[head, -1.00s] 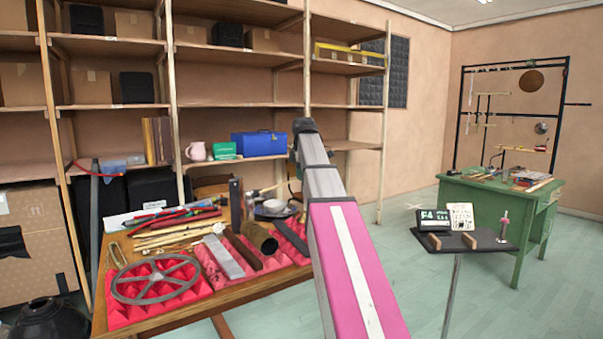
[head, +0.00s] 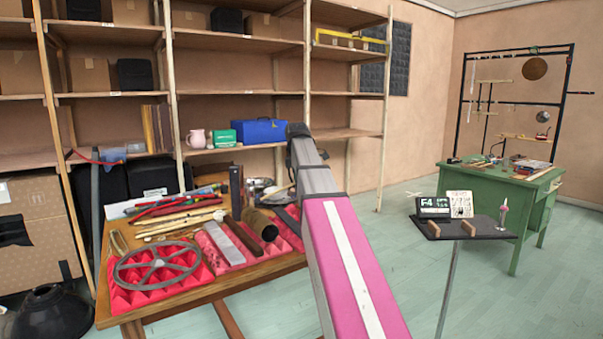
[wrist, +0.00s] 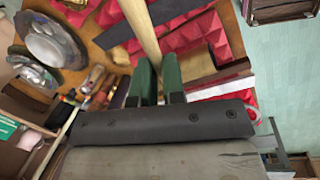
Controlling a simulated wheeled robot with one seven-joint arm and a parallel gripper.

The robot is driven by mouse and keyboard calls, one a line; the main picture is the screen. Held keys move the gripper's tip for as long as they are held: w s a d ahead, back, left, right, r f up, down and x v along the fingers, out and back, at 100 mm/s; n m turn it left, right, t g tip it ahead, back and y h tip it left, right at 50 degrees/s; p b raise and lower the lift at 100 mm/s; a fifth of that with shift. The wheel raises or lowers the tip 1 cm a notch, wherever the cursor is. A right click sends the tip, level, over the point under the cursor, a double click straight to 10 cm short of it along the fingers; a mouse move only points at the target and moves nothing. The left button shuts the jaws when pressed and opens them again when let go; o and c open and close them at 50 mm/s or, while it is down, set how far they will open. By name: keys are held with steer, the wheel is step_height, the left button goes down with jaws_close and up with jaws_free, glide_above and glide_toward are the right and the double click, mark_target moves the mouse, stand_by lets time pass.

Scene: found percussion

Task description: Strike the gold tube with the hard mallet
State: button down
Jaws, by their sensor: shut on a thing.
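My gripper (wrist: 157,84), with two green fingers, shows in the wrist view. It is shut on a pale wooden shaft (wrist: 140,28), which looks like a mallet handle and runs away from the fingers to the top edge. The mallet's head is not in view. In the head view my arm hides the gripper. A dull gold-brown open tube (head: 262,225) lies on red foam on the wooden table; I cannot tell for sure whether it is the gold tube.
A spoked metal wheel (head: 157,268), a grey bar (head: 225,243) and several sticks (head: 180,225) crowd the table. Metal bowls (wrist: 50,45) show in the wrist view. Shelves stand behind. A small stand (head: 470,229) and a green desk (head: 490,186) stand right, with open floor between.

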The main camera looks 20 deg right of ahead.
steer(key=f, duration=0.1)
steer(key=a+f+h, duration=0.1)
steer(key=f, duration=0.1)
steer(key=shift+w, duration=0.1)
steer(key=v, duration=0.4)
steer(key=w+d+v, duration=0.1)
steer(key=v, duration=0.1)
steer(key=shift+r, duration=0.3)
steer(key=shift+s+f, duration=0.1)
